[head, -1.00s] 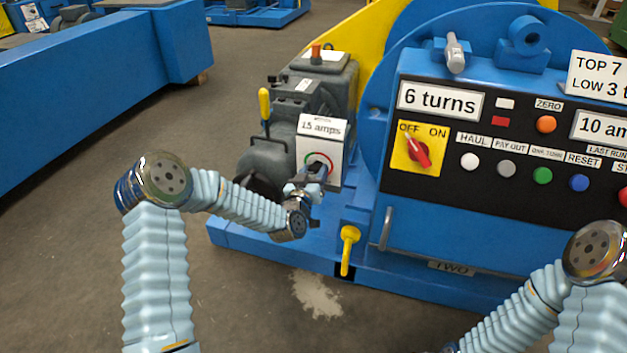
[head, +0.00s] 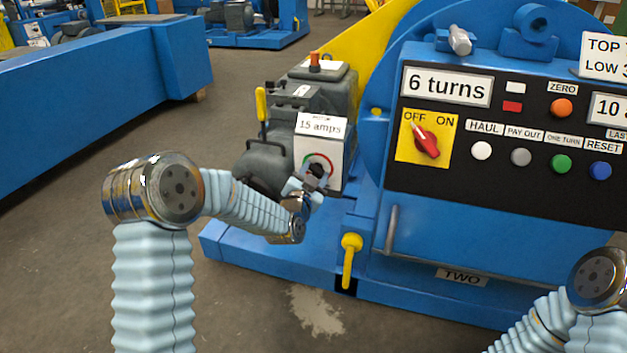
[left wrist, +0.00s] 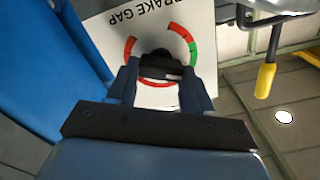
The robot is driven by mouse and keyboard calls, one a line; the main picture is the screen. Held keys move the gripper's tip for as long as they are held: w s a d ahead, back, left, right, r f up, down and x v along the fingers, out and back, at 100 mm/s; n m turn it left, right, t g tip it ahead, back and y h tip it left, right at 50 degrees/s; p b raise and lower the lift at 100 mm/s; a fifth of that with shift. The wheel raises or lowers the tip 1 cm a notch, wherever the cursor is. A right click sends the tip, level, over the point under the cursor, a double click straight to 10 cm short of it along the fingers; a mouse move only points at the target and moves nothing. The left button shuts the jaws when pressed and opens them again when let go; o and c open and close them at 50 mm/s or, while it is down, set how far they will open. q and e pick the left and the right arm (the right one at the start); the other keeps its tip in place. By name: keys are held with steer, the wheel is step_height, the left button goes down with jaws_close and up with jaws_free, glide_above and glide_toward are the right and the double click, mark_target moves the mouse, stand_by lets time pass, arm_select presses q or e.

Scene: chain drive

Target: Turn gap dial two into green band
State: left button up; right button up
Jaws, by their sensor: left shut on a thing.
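The brake gap dial (left wrist: 160,66) is a black knob on a white plate marked BRAKE GAP in the left wrist view. A ring of red and green arcs surrounds it, with a green band (left wrist: 193,52) on the picture's right. My left gripper (left wrist: 160,82) is shut on the knob, one finger on each side. In the head view the white dial plate (head: 333,150) faces me under the 15 amps sign, and my left gripper (head: 314,177) partly covers the dial. The knob's pointer is hard to make out. My right gripper is out of view; only part of its arm shows.
The blue winch panel (head: 440,172) stands right of the dial, with a red OFF/ON switch (head: 427,142) pointing toward OFF and several buttons. A yellow handle (head: 351,258) sticks out below. Grey floor (head: 110,250) is open at the left.

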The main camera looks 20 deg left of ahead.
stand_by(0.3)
arm_select(q)
steer(key=o, duration=1)
steer(key=shift+o, duration=0.2)
steer(key=shift+s, duration=0.15)
steer(key=s, duration=1.3)
steer(key=shift+s+a, duration=0.25)
steer(key=shift+s, duration=0.05)
